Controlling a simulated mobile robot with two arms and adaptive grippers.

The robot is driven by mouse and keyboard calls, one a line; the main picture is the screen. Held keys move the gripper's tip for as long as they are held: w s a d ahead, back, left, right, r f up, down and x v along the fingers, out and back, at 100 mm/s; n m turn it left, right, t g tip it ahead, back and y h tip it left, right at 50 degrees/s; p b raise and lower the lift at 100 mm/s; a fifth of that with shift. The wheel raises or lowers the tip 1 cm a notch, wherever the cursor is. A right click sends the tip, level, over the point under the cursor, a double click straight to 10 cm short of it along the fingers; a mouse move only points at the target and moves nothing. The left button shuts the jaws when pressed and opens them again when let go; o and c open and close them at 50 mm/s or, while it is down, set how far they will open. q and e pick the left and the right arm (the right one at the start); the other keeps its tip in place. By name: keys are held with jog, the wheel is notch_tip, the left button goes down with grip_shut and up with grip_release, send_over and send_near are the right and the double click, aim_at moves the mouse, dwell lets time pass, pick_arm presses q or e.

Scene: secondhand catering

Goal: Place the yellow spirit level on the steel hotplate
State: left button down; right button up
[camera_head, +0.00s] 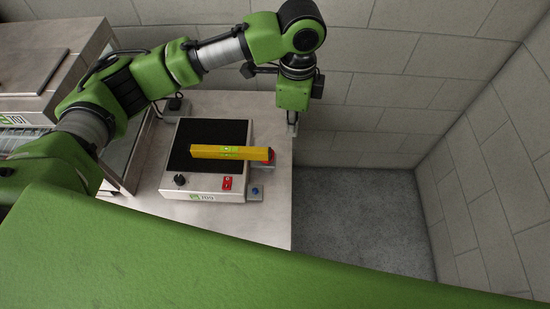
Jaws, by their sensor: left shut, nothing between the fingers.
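The yellow spirit level (231,153) lies across the dark top of the steel hotplate (215,184). Its right end reaches past the plate's right edge, close to a small red item (269,156). The hotplate has a black knob and a red switch on its front. My left gripper (293,128) is shut and empty, to the right of the level and apart from it, by the counter's right edge. My right gripper is not in view.
The pale counter (270,221) ends just right of the hotplate, with grey floor beyond. A small grey box with a blue button (256,192) sits at the hotplate's front right. A steel appliance (60,65) stands at left. Block walls close off the back and right.

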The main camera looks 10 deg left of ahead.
pick_arm(q)
jog(key=a+f+p, duration=0.2)
jog(key=a+f, duration=0.2)
jog(key=f, duration=0.8)
jog(key=shift+s+f+p, duration=0.2)
jog(key=shift+f+p, duration=0.15)
jog(key=shift+f, duration=0.05)
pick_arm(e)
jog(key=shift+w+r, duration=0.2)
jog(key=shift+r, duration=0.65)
pick_arm(q)
jog(key=shift+w, duration=0.1)
